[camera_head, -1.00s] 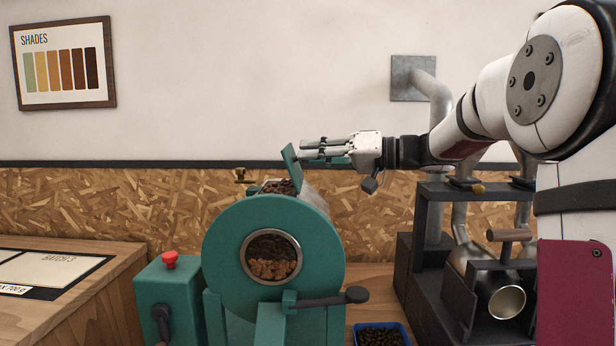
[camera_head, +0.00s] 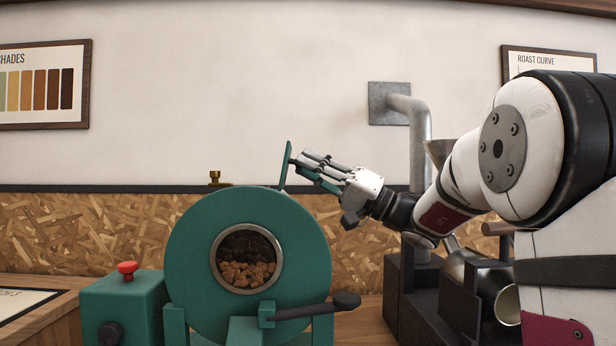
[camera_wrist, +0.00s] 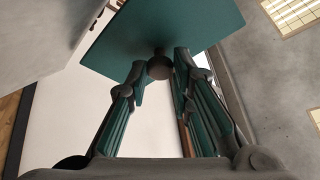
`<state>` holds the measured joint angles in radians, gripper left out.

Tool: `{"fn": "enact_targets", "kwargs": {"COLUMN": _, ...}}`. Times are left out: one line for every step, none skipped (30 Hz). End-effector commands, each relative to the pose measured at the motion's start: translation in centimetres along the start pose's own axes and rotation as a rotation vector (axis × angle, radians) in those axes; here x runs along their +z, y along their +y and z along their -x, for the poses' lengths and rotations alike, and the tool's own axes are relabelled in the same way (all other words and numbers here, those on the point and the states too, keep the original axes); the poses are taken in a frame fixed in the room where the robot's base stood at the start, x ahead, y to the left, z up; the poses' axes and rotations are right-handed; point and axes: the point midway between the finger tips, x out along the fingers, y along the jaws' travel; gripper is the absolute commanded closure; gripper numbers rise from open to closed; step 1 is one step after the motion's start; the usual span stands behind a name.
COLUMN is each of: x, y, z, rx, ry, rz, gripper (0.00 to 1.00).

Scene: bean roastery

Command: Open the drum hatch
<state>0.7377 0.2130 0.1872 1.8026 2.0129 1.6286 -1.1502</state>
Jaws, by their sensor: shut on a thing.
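The drum hatch (camera_head: 286,166) is a thin green plate standing nearly upright above the top of the green roaster drum (camera_head: 190,240), its top edge tipped slightly right. My gripper (camera_head: 300,164) reaches it from the right, with its fingers pointing up and left. In the wrist view the hatch (camera_wrist: 165,25) spans the top, and a dark round knob (camera_wrist: 159,66) on it sits between my green-padded fingertips (camera_wrist: 159,80). My gripper is shut on this knob. The drum opening under the hatch is hidden in the head view.
A round window (camera_head: 247,272) in the drum front shows beans. A black-handled lever (camera_head: 318,307) sticks out in front. A green box with a red button (camera_head: 127,268) stands at the left. Dark metal equipment (camera_head: 455,295) and a duct (camera_head: 418,150) stand at the right.

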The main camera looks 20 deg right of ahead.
Motion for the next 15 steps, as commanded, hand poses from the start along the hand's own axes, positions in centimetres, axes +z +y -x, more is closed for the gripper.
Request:
{"fn": "enact_targets", "kwargs": {"x": 0.12, "y": 0.12, "z": 0.03, "rx": -0.003, "ry": 0.002, "rz": -0.003, "gripper": 1.00}}
{"fn": "enact_targets", "kwargs": {"x": 0.12, "y": 0.12, "z": 0.04, "rx": -0.004, "ry": 0.004, "rz": -0.004, "gripper": 1.00}}
{"fn": "enact_targets", "kwargs": {"x": 0.11, "y": 0.10, "z": 0.04, "rx": -0.006, "ry": 0.006, "rz": -0.004, "gripper": 1.00}}
{"fn": "enact_targets", "kwargs": {"x": 0.10, "y": 0.09, "z": 0.05, "rx": -0.007, "ry": 0.006, "rz": -0.005, "gripper": 1.00}}
{"fn": "enact_targets", "kwargs": {"x": 0.09, "y": 0.08, "z": 0.04, "rx": -0.007, "ry": 0.007, "rz": -0.005, "gripper": 1.00}}
{"fn": "enact_targets", "kwargs": {"x": 0.09, "y": 0.07, "z": 0.04, "rx": -0.008, "ry": 0.007, "rz": -0.005, "gripper": 1.00}}
{"fn": "enact_targets", "kwargs": {"x": 0.09, "y": 0.07, "z": 0.04, "rx": -0.008, "ry": 0.007, "rz": -0.005, "gripper": 1.00}}
{"fn": "enact_targets", "kwargs": {"x": 0.08, "y": 0.06, "z": 0.03, "rx": -0.008, "ry": 0.007, "rz": -0.005, "gripper": 1.00}}
{"fn": "enact_targets", "kwargs": {"x": 0.08, "y": 0.06, "z": 0.03, "rx": -0.008, "ry": 0.007, "rz": -0.005, "gripper": 1.00}}
{"fn": "enact_targets", "kwargs": {"x": 0.08, "y": 0.05, "z": 0.03, "rx": -0.008, "ry": 0.007, "rz": -0.005, "gripper": 1.00}}
{"fn": "enact_targets", "kwargs": {"x": 0.09, "y": 0.06, "z": 0.03, "rx": -0.008, "ry": 0.007, "rz": -0.005, "gripper": 1.00}}
{"fn": "enact_targets", "kwargs": {"x": 0.09, "y": 0.06, "z": 0.02, "rx": -0.008, "ry": 0.006, "rz": -0.005, "gripper": 1.00}}
{"fn": "enact_targets", "kwargs": {"x": 0.09, "y": 0.06, "z": 0.02, "rx": -0.008, "ry": 0.006, "rz": -0.005, "gripper": 1.00}}
{"fn": "enact_targets", "kwargs": {"x": 0.10, "y": 0.06, "z": 0.02, "rx": -0.008, "ry": 0.006, "rz": -0.005, "gripper": 1.00}}
{"fn": "enact_targets", "kwargs": {"x": 0.10, "y": 0.06, "z": 0.02, "rx": -0.008, "ry": 0.006, "rz": -0.005, "gripper": 0.72}}
